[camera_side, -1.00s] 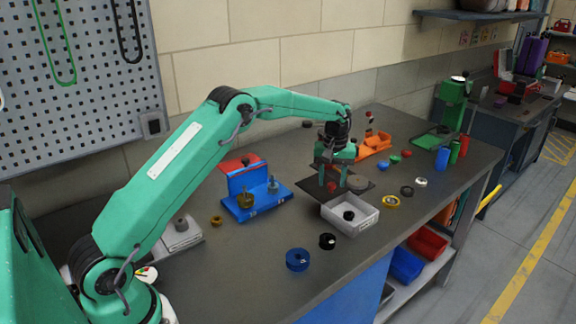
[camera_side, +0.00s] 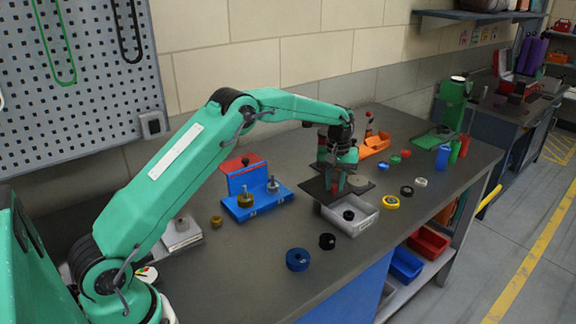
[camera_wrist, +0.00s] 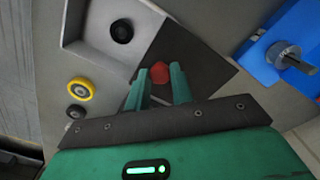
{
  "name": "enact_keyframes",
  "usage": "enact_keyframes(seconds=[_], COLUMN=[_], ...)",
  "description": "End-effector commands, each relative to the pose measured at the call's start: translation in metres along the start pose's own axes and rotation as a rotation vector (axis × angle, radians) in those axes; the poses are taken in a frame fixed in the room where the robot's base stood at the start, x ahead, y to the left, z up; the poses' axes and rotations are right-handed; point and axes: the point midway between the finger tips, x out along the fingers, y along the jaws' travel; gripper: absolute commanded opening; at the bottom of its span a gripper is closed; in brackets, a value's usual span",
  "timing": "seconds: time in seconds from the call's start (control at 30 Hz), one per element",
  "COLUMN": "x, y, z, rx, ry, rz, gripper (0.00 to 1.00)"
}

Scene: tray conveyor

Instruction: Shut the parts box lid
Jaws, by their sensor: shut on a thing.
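The parts box is a pale grey open tray (camera_side: 362,226) near the front of the bench, with a black ring (camera_side: 348,215) in it. In the wrist view, the box (camera_wrist: 88,55) is at the upper left. The lid, a flat dark plate (camera_side: 313,187), lies at the box's back edge and leaves most of the opening uncovered; it also shows in the wrist view (camera_wrist: 200,62). My gripper (camera_side: 337,182) points down over the lid. Its fingers (camera_wrist: 160,82) are shut on the lid's red knob (camera_wrist: 159,72). The fingers partly hide the knob.
A blue stand (camera_side: 262,202) with pegs is left of the lid. A black ring (camera_side: 327,241) and a blue ring (camera_side: 298,259) lie in front of the box. A yellow ring (camera_side: 391,202) lies to its right. An orange holder (camera_side: 374,147) is behind.

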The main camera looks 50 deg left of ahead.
Motion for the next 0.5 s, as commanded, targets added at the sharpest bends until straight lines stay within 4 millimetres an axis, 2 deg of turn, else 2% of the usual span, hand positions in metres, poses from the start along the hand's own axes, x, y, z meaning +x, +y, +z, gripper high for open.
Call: enact_keyframes(seconds=[0.3, 0.5], x=[0.000, 0.000], y=[0.053, 0.076], z=[0.053, 0.076], rx=[0.007, 0.004], ry=[0.000, 0.001], rz=[0.000, 0.001], gripper=[0.00, 0.00])
